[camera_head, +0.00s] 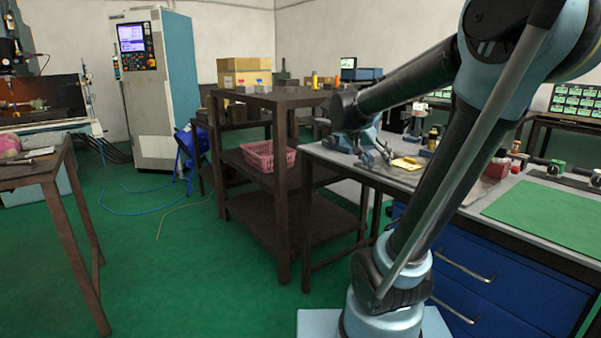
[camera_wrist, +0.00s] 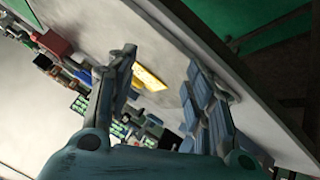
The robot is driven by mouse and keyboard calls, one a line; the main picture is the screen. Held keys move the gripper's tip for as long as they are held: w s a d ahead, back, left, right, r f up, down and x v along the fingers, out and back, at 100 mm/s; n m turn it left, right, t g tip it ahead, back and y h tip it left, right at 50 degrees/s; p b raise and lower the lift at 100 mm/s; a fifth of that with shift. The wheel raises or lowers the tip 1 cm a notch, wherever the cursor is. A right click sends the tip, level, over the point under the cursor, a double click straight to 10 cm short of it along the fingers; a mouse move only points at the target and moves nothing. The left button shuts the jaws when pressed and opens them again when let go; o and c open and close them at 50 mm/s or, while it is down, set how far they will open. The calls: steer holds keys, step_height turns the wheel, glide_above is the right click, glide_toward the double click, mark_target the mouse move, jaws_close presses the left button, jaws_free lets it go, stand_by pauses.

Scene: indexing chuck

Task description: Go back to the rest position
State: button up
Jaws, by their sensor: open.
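My gripper (camera_wrist: 160,72) is open in the wrist view, its two blue-grey fingers apart with nothing held between them. In the head view my gripper (camera_head: 376,155) is over the near left part of the grey workbench (camera_head: 455,196), beside a yellow sheet (camera_head: 407,163). The yellow sheet (camera_wrist: 147,78) also shows between the fingers in the wrist view, beyond them on the bench top. My arm reaches from the lower right up and over to the left. It hides part of the bench. I cannot make out the chuck for certain.
A dark shelf table (camera_head: 290,97) with a pink basket (camera_head: 262,158) stands left of the bench. A green mat (camera_head: 545,212) covers the bench's right. Small items line its back. A wooden table (camera_head: 30,175) stands at far left. The green floor (camera_head: 180,270) between is mostly clear.

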steer(key=s+a+f+n+g+y, duration=0.1)
steer(key=s+a+f+n+y, duration=0.2)
steer(key=s+f, duration=0.6)
steer(key=s+a+f+n+y, duration=0.3)
steer(key=s+f, duration=0.6)
steer(key=s, duration=0.4)
steer(key=shift+s+a+f+g+y, duration=0.25)
steer(key=shift+f+g+y, duration=0.15)
steer(key=shift+y, duration=0.4)
steer(key=shift+w+f, duration=0.15)
steer(key=shift+w, duration=0.25)
